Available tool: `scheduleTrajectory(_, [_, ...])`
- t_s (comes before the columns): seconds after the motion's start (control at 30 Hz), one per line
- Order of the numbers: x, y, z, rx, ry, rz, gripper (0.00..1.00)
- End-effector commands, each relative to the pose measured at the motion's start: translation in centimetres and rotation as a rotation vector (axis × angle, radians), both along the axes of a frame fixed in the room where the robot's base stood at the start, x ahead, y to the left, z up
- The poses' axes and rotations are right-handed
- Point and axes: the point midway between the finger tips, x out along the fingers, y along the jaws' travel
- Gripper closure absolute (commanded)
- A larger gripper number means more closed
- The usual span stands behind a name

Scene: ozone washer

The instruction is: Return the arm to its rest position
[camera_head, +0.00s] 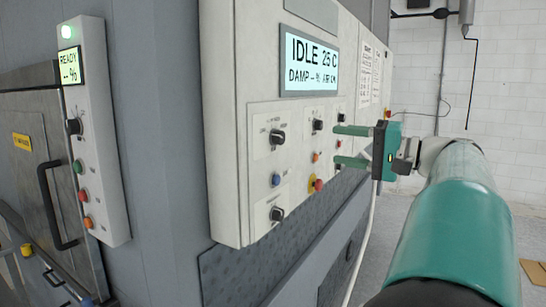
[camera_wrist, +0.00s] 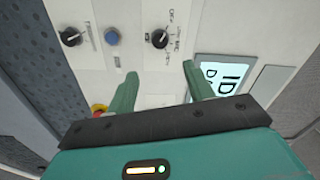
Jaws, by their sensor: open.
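My gripper (camera_head: 352,146) is open and empty, with two green fingers spread apart. In the head view it reaches left from my green arm, in front of the control panel (camera_head: 240,150). In the wrist view the open fingers (camera_wrist: 158,88) point at the panel face, with knobs and a blue button beyond them. I cannot tell the exact gap between the fingertips and the panel, and no held object shows.
The panel has a screen (camera_head: 309,62) reading IDLE 25 C, black knobs and a red-and-yellow button (camera_head: 318,185). A side box (camera_head: 95,140) reads READY beside a door with a black handle (camera_head: 52,205). Open floor (camera_head: 400,225) lies at the right.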

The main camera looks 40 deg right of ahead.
Motion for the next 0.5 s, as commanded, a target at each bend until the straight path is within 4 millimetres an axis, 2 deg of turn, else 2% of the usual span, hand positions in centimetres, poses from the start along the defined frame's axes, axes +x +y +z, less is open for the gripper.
scheduleTrajectory(0.27, [0.4, 0.6, -0.3, 0.002, 0.014, 0.009, 0.48])
scheduleTrajectory(0.37, [1.7, 2.9, -1.7, 0.007, 0.071, 0.038, 0.48])
scheduleTrajectory(0.47, [3.7, 7.3, -4.6, 0.000, 0.184, 0.093, 0.48])
scheduleTrajectory(0.5, [4.4, 9.4, -6.1, -0.013, 0.239, 0.118, 0.48])
